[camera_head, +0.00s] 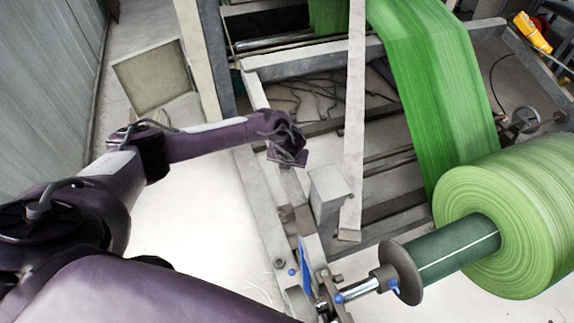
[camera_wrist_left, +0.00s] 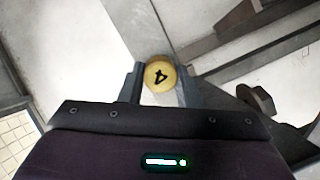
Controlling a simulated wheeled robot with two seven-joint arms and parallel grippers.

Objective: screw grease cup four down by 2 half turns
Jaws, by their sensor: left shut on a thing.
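Grease cup four (camera_wrist_left: 161,76) is a round yellow cap with a black 4 on top, seen from above in the left wrist view. The 4 is turned well away from upright. My left gripper (camera_wrist_left: 160,82) is shut on the cup, with one dark finger on each side of it. In the head view my left gripper (camera_head: 289,160) is at the frame's beam, left of the grey post, and it hides the cup there. My right gripper is not in view.
A grey machine frame (camera_head: 262,210) runs along my left gripper. A grey post (camera_head: 328,195) and a slanted pale bar (camera_head: 354,120) stand just right of it. A green roll (camera_head: 510,215) is at the right. A bolt (camera_wrist_left: 262,97) shows in the left wrist view.

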